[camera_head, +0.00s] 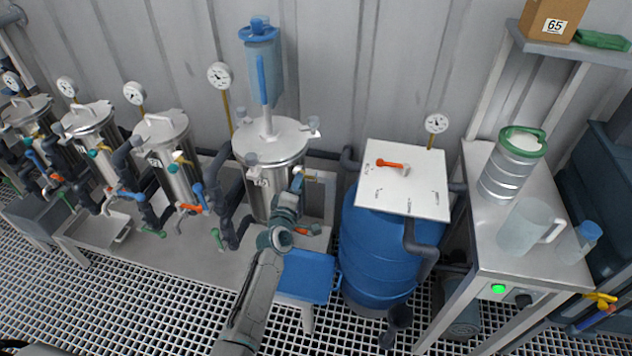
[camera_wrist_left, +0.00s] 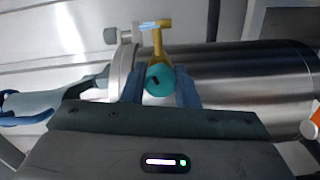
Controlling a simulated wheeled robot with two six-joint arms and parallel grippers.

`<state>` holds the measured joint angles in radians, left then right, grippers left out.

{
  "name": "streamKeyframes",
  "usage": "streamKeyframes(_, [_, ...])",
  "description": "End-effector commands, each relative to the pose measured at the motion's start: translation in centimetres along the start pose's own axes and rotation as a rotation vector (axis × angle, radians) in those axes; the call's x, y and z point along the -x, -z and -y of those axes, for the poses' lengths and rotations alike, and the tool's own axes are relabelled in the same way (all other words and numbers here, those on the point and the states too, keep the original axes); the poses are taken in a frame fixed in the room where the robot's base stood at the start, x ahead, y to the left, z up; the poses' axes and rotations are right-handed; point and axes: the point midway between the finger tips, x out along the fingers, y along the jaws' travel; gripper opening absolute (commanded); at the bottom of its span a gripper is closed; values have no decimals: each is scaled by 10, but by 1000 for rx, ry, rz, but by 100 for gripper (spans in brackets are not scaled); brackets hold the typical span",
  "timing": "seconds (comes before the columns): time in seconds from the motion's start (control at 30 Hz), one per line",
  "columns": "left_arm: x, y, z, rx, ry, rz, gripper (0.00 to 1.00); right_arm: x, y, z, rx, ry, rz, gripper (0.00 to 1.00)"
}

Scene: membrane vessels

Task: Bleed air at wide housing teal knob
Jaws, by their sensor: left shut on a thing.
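The wide housing (camera_head: 262,190) is a large steel vessel with a flat lid, left of centre in the head view. In the left wrist view its steel wall (camera_wrist_left: 245,75) lies sideways behind my fingers. The teal knob (camera_wrist_left: 160,79) sits on a yellow valve stem (camera_wrist_left: 161,42) at the housing's side. My left gripper (camera_head: 297,184) reaches up to the housing's right side, with one finger on each side of the knob, shut on it. In the head view the gripper hides the knob. My right gripper is not in view.
Several narrower steel housings (camera_head: 167,150) with gauges stand to the left. A blue tray (camera_head: 305,277) lies below the wide housing. A blue barrel (camera_head: 375,255) with a white panel (camera_head: 420,165) stands to the right. A steel table (camera_head: 535,264) holds a clear jug (camera_head: 525,228).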

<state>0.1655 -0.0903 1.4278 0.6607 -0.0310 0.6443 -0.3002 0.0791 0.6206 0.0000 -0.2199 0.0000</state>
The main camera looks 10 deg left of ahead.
Motion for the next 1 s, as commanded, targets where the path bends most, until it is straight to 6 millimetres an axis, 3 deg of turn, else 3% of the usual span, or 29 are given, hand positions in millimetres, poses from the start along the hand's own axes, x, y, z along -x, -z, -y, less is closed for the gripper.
streamKeyframes(0.57, [0, 0, 1, 683, 2, 0, 7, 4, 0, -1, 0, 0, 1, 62])
streamKeyframes(1.0, [0, 0, 1, 700, 2, 0, 7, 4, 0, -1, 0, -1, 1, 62])
